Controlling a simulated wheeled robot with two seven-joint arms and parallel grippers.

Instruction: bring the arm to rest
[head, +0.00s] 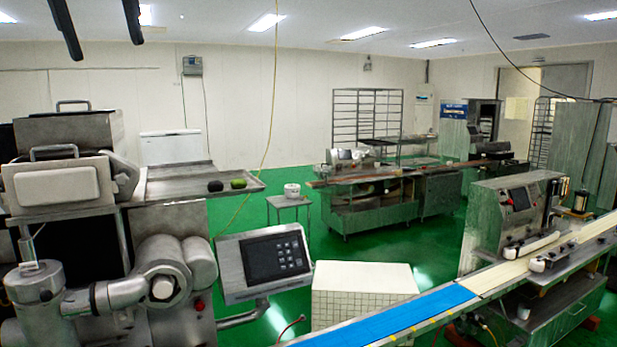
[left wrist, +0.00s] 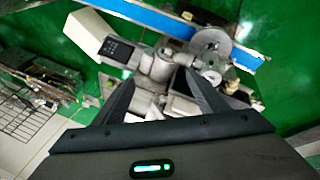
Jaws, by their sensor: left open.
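My left gripper (head: 106,50) shows at the top left of the head view as two dark fingers pointing down. They are spread apart with nothing between them, high in front of the wall and ceiling. In the left wrist view the same gripper (left wrist: 160,76) is open and empty. Beyond its fingers, the grey machine (left wrist: 160,65) and its control panel lie well away. My right gripper is in neither view. The rest of my left arm is out of the head view.
The encrusting machine (head: 75,185) stands at the left, with a side tray (head: 190,178) bearing a dark and a green item. A control panel (head: 270,260) juts out in front. A blue conveyor (head: 400,318) runs at lower right.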

